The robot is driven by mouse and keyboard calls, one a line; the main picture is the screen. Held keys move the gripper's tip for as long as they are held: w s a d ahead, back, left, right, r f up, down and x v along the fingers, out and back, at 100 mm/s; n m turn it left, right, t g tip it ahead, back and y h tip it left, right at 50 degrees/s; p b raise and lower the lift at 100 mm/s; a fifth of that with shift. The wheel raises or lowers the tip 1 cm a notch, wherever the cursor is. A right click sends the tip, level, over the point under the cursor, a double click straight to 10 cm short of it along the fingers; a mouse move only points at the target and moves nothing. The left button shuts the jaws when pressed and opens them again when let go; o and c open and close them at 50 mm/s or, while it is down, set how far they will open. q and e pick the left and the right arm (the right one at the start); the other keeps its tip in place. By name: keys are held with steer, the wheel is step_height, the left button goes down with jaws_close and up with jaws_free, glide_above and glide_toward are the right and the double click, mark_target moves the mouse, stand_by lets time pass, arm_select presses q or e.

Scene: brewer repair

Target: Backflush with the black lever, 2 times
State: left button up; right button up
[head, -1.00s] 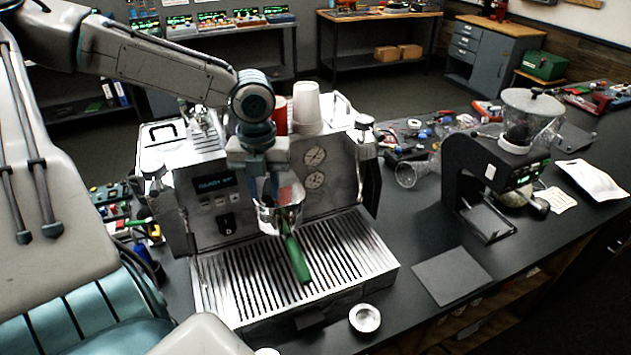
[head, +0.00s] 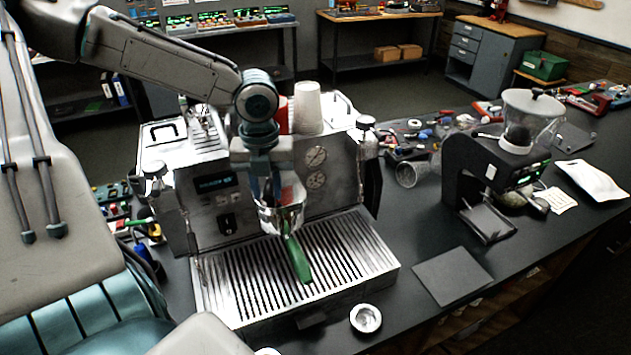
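The espresso machine (head: 330,195) stands on the dark counter. A small black lever (head: 226,222) is on its front panel, below the lit display (head: 214,184). A portafilter with a green handle (head: 296,258) sits at the front of the machine, its handle pointing toward me over the slatted drip tray (head: 345,250). My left gripper (head: 272,192) points down in front of the machine, right of the black lever and over the metal portafilter head. It hides the group area. Its fingers blend with the shiny metal, so I cannot tell their opening. My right gripper is not in view.
A small round metal part (head: 366,318) lies in front of the drip tray. A flat dark mat (head: 453,276) and a black grinder (head: 490,175) are to the right. White cups (head: 307,108) stand on the machine. Loose tools clutter the counter behind.

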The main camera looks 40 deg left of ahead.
arm_select(q)
steer(key=shift+w+d+n, duration=0.45)
steer(key=shift+w+n, duration=0.05)
steer(key=shift+n, duration=0.4)
steer(key=shift+w+d+n, duration=0.4)
steer(key=shift+w+n, duration=0.05)
steer(key=shift+n, duration=0.45)
steer(key=shift+w+d+n, duration=0.35)
steer(key=shift+w+n, duration=0.45)
steer(key=shift+n, duration=0.35)
steer(key=shift+w+d+n, duration=0.3)
steer(key=shift+w+n, duration=0.5)
steer(key=shift+n, duration=0.35)
steer(key=o, duration=0.4)
steer(key=shift+s+a, duration=0.1)
steer(key=shift+r, duration=0.15)
step_height(320, 180, up, 7)
